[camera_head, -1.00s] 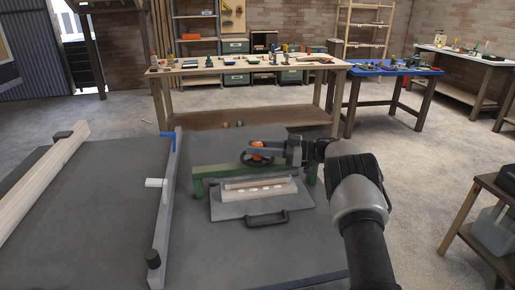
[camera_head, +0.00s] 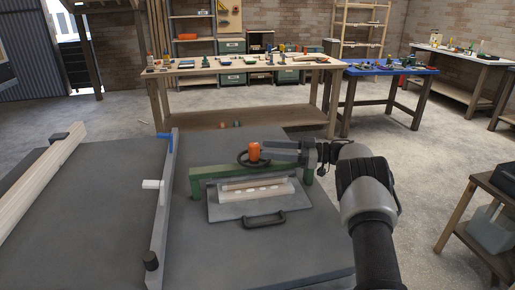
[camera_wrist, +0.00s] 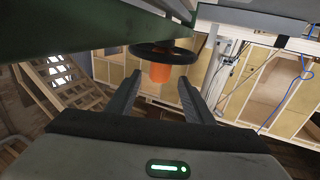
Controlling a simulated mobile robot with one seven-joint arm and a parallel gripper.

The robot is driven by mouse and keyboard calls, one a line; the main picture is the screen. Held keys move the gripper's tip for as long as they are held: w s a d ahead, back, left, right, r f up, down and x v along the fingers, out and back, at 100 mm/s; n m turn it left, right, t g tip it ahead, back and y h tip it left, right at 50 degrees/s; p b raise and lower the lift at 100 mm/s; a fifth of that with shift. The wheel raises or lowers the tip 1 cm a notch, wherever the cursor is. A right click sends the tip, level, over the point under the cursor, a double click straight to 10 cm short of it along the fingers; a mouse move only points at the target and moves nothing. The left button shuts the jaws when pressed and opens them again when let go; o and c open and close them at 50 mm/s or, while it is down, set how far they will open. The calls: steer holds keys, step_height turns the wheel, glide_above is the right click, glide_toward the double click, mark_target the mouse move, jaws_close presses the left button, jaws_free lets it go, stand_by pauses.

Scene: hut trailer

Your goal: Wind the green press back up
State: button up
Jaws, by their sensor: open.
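The green press (camera_head: 208,183) stands on the grey table top, with a green crossbeam above a light wooden piece (camera_head: 256,190) on a grey plate (camera_head: 232,208). Its black handwheel (camera_head: 241,161) lies flat on top and carries an upright orange knob (camera_head: 254,151). In the wrist view the handwheel (camera_wrist: 150,48) and knob (camera_wrist: 160,72) show beneath the green beam (camera_wrist: 85,28). My gripper (camera_head: 268,151) is open and level with the knob, its fingertips just to the right of it. In the wrist view the knob appears between the open fingertips (camera_wrist: 158,80), with gaps on both sides.
A grey rail (camera_head: 163,205) with a blue lever (camera_head: 165,142) and wooden beams (camera_head: 32,182) lie to the left. A wooden workbench (camera_head: 235,66) and blue bench (camera_head: 390,70) stand behind. A black handle (camera_head: 263,220) is in front of the plate.

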steer(key=s+d, duration=0.1)
steer(key=d, duration=1)
steer(key=shift+s+d, duration=0.25)
steer(key=shift+s, duration=0.15)
